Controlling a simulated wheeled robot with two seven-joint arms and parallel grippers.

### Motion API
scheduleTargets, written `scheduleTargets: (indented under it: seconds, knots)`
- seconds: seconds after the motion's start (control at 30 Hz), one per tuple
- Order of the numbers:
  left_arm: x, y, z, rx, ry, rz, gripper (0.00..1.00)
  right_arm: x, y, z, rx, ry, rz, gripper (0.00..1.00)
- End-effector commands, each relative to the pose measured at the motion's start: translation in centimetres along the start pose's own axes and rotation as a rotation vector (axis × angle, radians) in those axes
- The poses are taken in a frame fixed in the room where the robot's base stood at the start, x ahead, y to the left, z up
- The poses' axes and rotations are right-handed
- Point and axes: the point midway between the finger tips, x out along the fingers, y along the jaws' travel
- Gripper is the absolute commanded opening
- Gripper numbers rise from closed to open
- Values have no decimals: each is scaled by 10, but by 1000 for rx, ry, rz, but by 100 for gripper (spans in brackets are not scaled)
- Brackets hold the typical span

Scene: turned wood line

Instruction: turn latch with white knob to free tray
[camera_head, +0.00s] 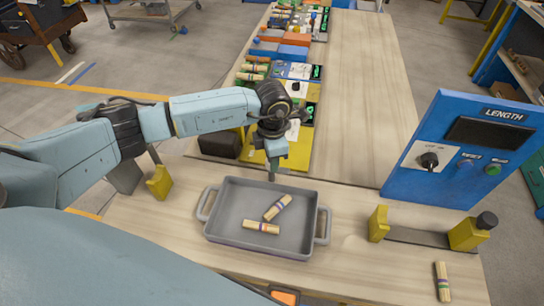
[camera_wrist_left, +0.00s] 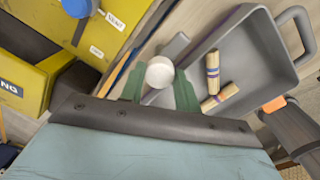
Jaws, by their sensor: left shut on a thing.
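The grey tray (camera_head: 216,232) stands on the wooden bench with two banded wooden pieces in it; its rim also shows in the wrist view (camera_wrist_left: 262,50). My left gripper (camera_head: 272,172) is at the tray's far edge, pointing down. In the left wrist view its green fingers (camera_wrist_left: 159,88) are shut on the round white knob (camera_wrist_left: 159,72). A grey bar (camera_wrist_left: 174,46), perhaps the latch, shows beside the knob near the tray wall. In the head view the knob and latch are hidden by the gripper.
A yellow block (camera_head: 159,183) stands left of the tray, and yellow blocks (camera_head: 379,224) with a dark strip stand right. A blue LENGTH panel (camera_head: 440,150) rises at the right. A yellow station (camera_head: 300,150) lies behind my left gripper. A banded wooden piece (camera_head: 442,282) lies front right.

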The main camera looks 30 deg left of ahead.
Motion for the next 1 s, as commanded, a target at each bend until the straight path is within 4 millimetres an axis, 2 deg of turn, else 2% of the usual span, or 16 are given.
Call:
scheduleTargets:
  seconds: [0.43, 0.47, 0.6, 0.87, 1.0]
  knots:
    - [-1, 1, 0, -13, 0, 2, 9, 0, -1, 0, 1, 0, -1, 45]
    - [-1, 1, 0, -13, 0, 2, 35, 0, -1, 0, 1, 0, -1, 45]
    - [-1, 1, 0, -12, 0, 2, 53, 0, -1, 0, 1, 0, -1, 45]
    - [-1, 0, 0, -10, 0, 1, 54, 0, -1, 0, 1, 0, -1, 45]
    - [-8, 1, 1, -10, -2, 1, 54, 1, -1, 0, 1, 0, -1, 45]
